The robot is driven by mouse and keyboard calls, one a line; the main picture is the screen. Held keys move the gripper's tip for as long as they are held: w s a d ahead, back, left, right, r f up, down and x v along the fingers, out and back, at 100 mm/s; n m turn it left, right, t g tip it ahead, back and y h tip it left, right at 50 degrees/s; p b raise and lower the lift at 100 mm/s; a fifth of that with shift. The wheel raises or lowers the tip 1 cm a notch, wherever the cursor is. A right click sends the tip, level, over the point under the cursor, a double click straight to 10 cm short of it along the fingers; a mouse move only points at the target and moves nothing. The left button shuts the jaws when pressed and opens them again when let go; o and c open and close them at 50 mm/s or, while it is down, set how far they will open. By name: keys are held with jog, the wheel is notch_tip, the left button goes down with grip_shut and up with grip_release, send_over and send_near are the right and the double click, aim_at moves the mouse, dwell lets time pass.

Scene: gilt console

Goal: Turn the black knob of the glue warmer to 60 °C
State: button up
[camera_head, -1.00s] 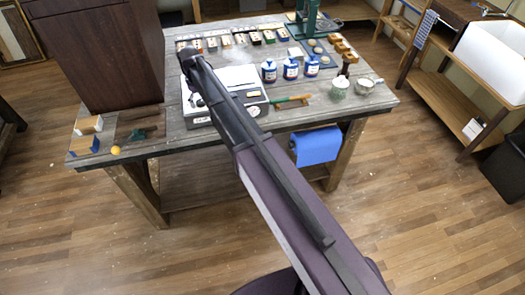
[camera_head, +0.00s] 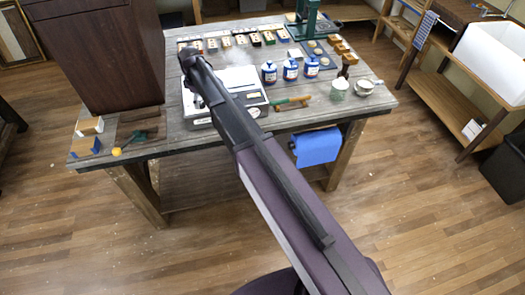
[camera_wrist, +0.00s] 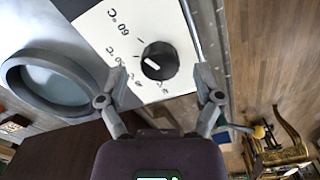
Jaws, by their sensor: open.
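The glue warmer (camera_head: 252,98) is a white-topped box at the table's front, partly hidden by my arm in the head view. In the wrist view its black knob (camera_wrist: 160,61) sits on a white panel (camera_wrist: 150,22) and has a white pointer mark directed to the left. A "60 °C" label (camera_wrist: 118,22) is printed up and left of the knob; smaller labels beside the knob are hard to read. My gripper (camera_wrist: 161,73) is open, with one finger on each side of the knob. I cannot tell whether they touch it. My arm hides the gripper in the head view.
A grey round pot (camera_wrist: 14,75) is left of the knob. A dark cabinet (camera_head: 105,55) stands on the table (camera_head: 180,140) left of my arm. Several blue-and-white jars (camera_head: 290,70), a green-handled tool (camera_head: 292,102) and two cups (camera_head: 338,89) are to the right.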

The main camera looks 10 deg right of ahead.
aim_at(201, 103)
jog(key=shift+r+p, duration=6.25)
jog(key=shift+r, duration=0.35)
jog(key=s+d+f+m+b, duration=0.6)
jog(key=s+d+f+b, duration=0.3)
jog(key=s+f+b, duration=0.1)
jog(key=s+d+f+m+b, duration=0.6)
jog(key=s+d+f+b, duration=0.3)
jog(key=s, duration=0.5)
notch_tip(201, 103, down, 3)
jog(key=b, duration=0.2)
jog(key=shift+d+r+b, duration=0.15)
jog(key=shift+d+b, duration=0.15)
jog(key=s, duration=0.1)
jog(key=s+d+m, duration=0.1)
jog(key=s, duration=0.1)
jog(key=shift+s+d+m, duration=0.15)
jog(key=shift+d+m, duration=0.05)
jog(key=shift+m, duration=0.1)
